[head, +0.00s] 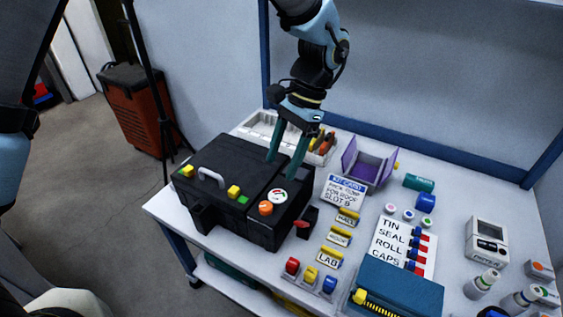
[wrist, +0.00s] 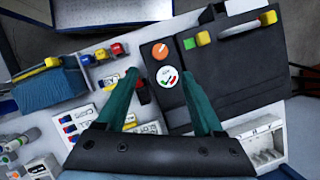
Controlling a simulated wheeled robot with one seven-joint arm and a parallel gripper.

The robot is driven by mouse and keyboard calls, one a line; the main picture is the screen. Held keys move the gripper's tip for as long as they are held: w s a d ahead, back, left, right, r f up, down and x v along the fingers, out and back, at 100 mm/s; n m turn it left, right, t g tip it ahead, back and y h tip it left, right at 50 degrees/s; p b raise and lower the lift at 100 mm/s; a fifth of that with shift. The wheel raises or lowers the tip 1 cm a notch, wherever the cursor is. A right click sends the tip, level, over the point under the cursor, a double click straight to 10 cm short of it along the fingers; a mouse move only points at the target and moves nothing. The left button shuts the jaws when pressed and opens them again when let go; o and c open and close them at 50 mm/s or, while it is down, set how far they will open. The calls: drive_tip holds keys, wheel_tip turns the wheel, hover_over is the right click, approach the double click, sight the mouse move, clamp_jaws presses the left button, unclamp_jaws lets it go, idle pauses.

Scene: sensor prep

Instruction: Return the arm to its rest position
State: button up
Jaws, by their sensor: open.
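My arm (head: 318,55) reaches down from the top of the head view over the white table. My gripper (head: 284,163) points down above the right part of a black case (head: 225,165). Its two teal fingers are apart with nothing between them. In the wrist view my gripper (wrist: 165,92) also shows open and empty, with the round white dial (wrist: 168,76) and orange knob (wrist: 160,51) of the case seen between the fingers. Whether the fingertips touch the case is hard to tell; they seem to be above it.
A white tray (head: 258,128) with tools stands behind the case. A purple open box (head: 368,165), a card (head: 343,190), labelled blocks, a teal box (head: 400,288), bottles and a white device (head: 487,240) crowd the right side. A blue frame post (head: 265,50) stands behind my arm.

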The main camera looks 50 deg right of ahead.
idle(0.3)
drive_tip(key=w+a+r+n+g+h+p, duration=0.1)
drive_tip(key=w+a+r+n, duration=0.25)
drive_tip(key=w+a, duration=0.55)
drive_tip(key=w+a+r+n+h+p, duration=0.1)
drive_tip(key=w+a+r+n+h, duration=0.1)
drive_tip(key=w+a+n, duration=0.5)
drive_tip(key=w+a+r+n, duration=0.1)
drive_tip(key=a+n, duration=0.1)
drive_tip(key=a, duration=0.6)
drive_tip(key=w+a+r+n+t+h+p, duration=0.1)
drive_tip(key=w+a+n, duration=0.1)
drive_tip(key=a, duration=0.7)
drive_tip(key=w+a+r+n+t+p, duration=0.1)
drive_tip(key=a+n, duration=0.3)
drive_tip(key=a, duration=0.4)
drive_tip(key=shift+w+a+r+h, duration=0.35)
drive_tip(key=shift+w+r, duration=0.15)
drive_tip(key=shift+r, duration=0.1)
